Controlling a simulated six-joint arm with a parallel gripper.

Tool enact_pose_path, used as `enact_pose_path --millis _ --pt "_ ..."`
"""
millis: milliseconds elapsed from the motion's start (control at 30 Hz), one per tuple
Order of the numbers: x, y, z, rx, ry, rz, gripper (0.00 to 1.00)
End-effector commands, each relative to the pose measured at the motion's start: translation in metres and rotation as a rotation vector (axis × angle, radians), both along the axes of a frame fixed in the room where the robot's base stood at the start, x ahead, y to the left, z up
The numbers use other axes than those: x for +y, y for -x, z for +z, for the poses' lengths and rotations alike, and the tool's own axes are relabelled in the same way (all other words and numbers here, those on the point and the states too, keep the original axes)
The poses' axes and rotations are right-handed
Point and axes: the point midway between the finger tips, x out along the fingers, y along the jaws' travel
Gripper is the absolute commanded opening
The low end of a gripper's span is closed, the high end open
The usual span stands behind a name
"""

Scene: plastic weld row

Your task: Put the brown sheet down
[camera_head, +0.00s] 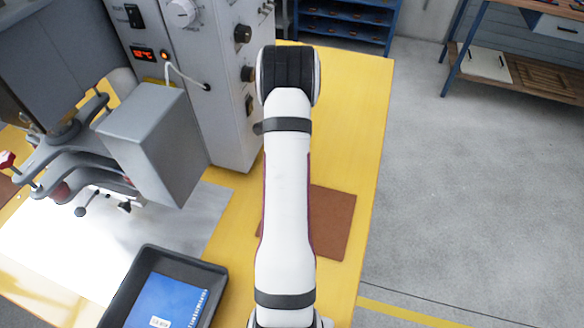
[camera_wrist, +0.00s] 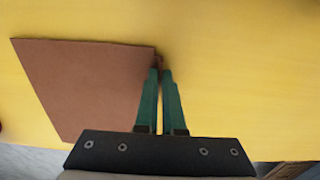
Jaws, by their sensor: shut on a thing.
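The brown sheet (camera_wrist: 90,88) shows in the wrist view, to the left of my gripper (camera_wrist: 160,72). My two green fingers are close together at the sheet's right edge, near its far corner, and are shut on it. The sheet looks about level over the yellow table; I cannot tell whether it touches the table. In the head view the brown sheet (camera_head: 334,222) shows to the right of my white arm, over the table's right part. My arm covers part of it there, and my gripper is hidden.
The yellow table (camera_head: 352,110) has its right edge close to the sheet. A grey machine (camera_head: 160,140) with levers stands at the left, over a shiny metal plate (camera_head: 190,225). A dark tray (camera_head: 212,275) with a blue item (camera_head: 168,298) lies front left. Bare yellow surface shows behind the sheet.

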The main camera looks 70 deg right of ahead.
Motion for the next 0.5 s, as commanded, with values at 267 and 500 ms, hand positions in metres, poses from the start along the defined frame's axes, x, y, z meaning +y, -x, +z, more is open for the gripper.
enact_pose_path --millis 267,500 --pt "-0.0001 0.0004 -0.0019 0.0 0.0 0.0 0.0" --pt "-0.0001 0.0004 -0.0038 0.0 0.0 0.0 0.34"
